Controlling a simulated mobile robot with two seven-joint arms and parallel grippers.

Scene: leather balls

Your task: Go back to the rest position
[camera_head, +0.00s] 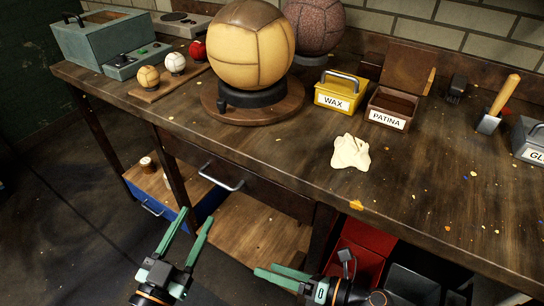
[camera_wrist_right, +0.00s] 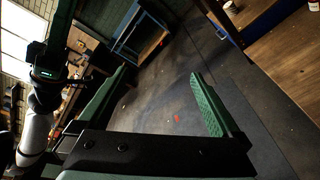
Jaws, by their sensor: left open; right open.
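My left gripper (camera_head: 187,240) is open and empty at the bottom of the head view, in front of the workbench and below its top. My right gripper (camera_head: 283,275) is to its right, open and empty, also below the bench's front edge. In the right wrist view its two green fingers (camera_wrist_right: 160,95) are spread wide with only dark floor between them. A green part of an arm shows at the upper left of that view. Neither gripper touches anything on the wooden workbench (camera_head: 270,160).
On the bench, a tan leather ball (camera_head: 250,50) sits on a round stand (camera_head: 253,108). A yellow WAX box (camera_head: 338,95), a brown PATINA box (camera_head: 390,110) and a cream cloth (camera_head: 351,152) lie right of it. A red box (camera_head: 358,250) stands under the bench, near my right gripper.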

